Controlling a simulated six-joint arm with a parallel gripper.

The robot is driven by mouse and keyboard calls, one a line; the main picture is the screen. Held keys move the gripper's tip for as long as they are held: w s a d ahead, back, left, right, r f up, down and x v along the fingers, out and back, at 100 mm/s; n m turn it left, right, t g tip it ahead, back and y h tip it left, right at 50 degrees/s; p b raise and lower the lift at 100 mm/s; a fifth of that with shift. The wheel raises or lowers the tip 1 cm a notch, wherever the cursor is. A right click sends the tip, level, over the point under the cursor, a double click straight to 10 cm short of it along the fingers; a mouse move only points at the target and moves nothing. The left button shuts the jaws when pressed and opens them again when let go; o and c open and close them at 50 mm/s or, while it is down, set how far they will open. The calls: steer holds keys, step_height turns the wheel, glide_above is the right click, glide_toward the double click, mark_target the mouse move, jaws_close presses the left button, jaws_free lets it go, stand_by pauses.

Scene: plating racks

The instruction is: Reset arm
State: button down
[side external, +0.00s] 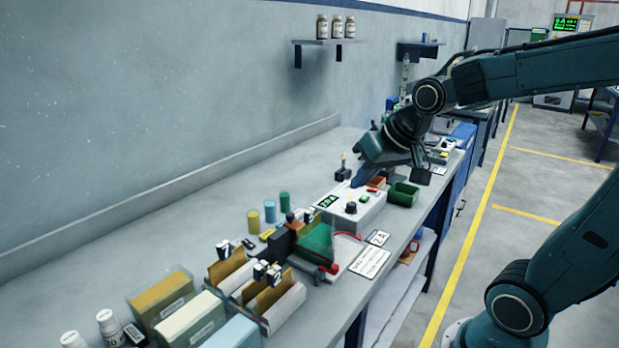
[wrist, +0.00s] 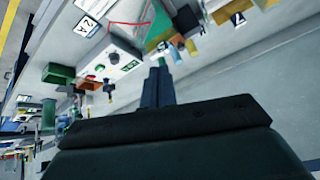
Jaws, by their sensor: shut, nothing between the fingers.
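My gripper (side external: 360,182) hangs from my dark teal arm over the workbench, with its fingers pointing down and left. It is beside the white power box (side external: 370,214), toward the wall, and I cannot tell from the side view how high it is. In the wrist view my gripper (wrist: 159,62) has its two dark fingers together with nothing held. The white power box with its green display also shows in the wrist view (wrist: 100,66), left of the fingers.
A green bin (side external: 403,194) stands right of the power box. A green plate on a white base (side external: 318,243), boxes with tan cards (side external: 268,298) and coloured jars (side external: 285,202) stand nearer the camera. A wall shelf (side external: 330,42) holds bottles. The bench along the wall is clear.

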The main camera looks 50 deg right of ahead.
steer(key=s+a+n+g+y, duration=0.1)
steer(key=s+a+n, duration=0.3)
steer(key=s, duration=0.8)
steer(key=a, duration=0.2)
steer(key=shift+a+n, duration=0.3)
steer(key=shift+a, duration=0.05)
stand_by(0.4)
